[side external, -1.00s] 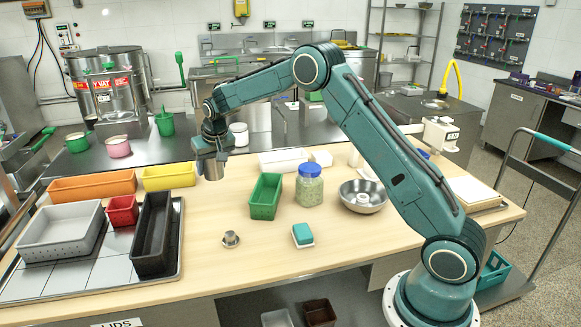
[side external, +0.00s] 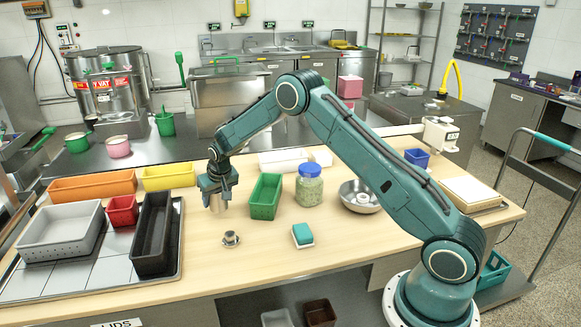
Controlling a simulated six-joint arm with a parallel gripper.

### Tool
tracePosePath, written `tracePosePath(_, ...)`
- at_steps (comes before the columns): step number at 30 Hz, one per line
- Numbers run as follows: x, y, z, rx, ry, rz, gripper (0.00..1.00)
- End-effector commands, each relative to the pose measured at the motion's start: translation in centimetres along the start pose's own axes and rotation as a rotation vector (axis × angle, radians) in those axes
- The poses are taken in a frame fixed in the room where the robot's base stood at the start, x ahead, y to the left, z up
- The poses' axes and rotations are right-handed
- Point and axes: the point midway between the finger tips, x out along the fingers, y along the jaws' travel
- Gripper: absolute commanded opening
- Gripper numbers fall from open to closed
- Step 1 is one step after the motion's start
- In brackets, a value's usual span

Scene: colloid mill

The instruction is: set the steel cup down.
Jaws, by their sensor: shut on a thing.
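The steel cup (side external: 217,203) is a small silvery cylinder below my gripper (side external: 217,194), left of the green bin. My gripper is shut on the cup's upper part, pointing down. The cup looks upright. Its lower end is at or just above the wooden table (side external: 340,235); I cannot tell whether it touches. The fingers hide the upper part of the cup.
A green bin (side external: 265,197) stands close on the right, with a blue-lidded jar (side external: 309,186) beyond it. A small metal piece (side external: 231,239) lies in front. A dark bin (side external: 153,235) on the tiled tray stands to the left. The table between is clear.

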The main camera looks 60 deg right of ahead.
Motion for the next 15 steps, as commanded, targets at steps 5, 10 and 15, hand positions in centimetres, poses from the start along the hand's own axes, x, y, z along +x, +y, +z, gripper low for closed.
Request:
tracePosePath(5, 1.9, 0.0, 0.9, 0.0, -0.003, 0.0, 0.32)
tracePosePath(10, 3.3, 0.0, 1.4, 0.0, -0.002, 0.0, 0.32)
tracePosePath(15, 3.5, 0.0, 1.5, 0.0, 0.0, 0.0, 0.32)
